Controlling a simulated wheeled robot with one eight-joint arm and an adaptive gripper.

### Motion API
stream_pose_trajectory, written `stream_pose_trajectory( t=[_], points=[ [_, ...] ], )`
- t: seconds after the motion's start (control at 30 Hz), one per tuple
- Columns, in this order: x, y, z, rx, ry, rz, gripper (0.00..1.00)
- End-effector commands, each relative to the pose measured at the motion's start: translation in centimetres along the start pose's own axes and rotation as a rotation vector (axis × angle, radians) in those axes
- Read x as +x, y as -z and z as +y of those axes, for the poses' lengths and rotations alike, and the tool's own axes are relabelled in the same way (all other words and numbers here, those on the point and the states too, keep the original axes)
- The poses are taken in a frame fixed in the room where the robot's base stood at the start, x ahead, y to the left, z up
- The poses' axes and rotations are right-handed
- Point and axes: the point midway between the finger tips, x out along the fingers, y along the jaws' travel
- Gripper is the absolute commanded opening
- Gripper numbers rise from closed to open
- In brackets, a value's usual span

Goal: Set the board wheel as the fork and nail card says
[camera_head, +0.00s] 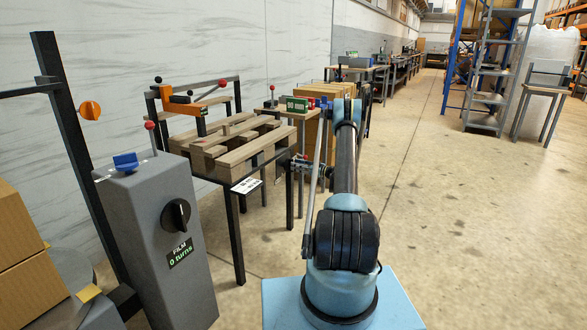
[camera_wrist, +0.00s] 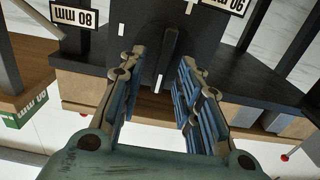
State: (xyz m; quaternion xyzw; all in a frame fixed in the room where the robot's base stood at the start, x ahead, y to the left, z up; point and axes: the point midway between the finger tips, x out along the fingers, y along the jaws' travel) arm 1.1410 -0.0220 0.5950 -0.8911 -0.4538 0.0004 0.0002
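In the wrist view, a dark panel (camera_wrist: 112,25) stands ahead, with a black bar-shaped handle (camera_wrist: 169,62) that may be the board wheel. My gripper (camera_wrist: 162,58) is open, with one finger on each side of the handle; I cannot tell whether they touch it. Upside-down labels appear to read 80 mm (camera_wrist: 72,14) and 90 mm (camera_wrist: 226,4). In the head view, my gripper (camera_head: 299,166) is beside the pallet table. A white card (camera_head: 247,185) hangs at the table's front corner, its text too small to read. I cannot identify the fork and nail card.
A wooden pallet (camera_head: 228,145) lies on the black-legged table. A grey post (camera_head: 150,235) carries a black knob (camera_head: 176,215) and a display (camera_head: 180,253) reading FILM 0 turns. Brown boxes (camera_head: 20,245) stand at left. The floor (camera_head: 440,210) at right is clear.

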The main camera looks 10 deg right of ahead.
Motion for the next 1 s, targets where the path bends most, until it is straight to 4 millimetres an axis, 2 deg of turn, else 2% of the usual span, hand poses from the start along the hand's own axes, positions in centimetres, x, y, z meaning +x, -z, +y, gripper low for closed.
stream_pose_trajectory(
  t=[0.2,0.53,0.57,0.7,1.0],
  points=[
    [1.9,0.0,0.0,0.0,0.001,0.0,0.32],
    [2.2,0.0,0.0,0.0,0.0,0.0,0.32],
    [2.2,0.0,0.0,0.0,0.0,0.0,0.29],
    [2.2,0.0,0.0,0.0,0.0,0.0,0.0],
    [2.4,0.0,-0.1,0.008,0.0,0.0,0.0]
  ],
)
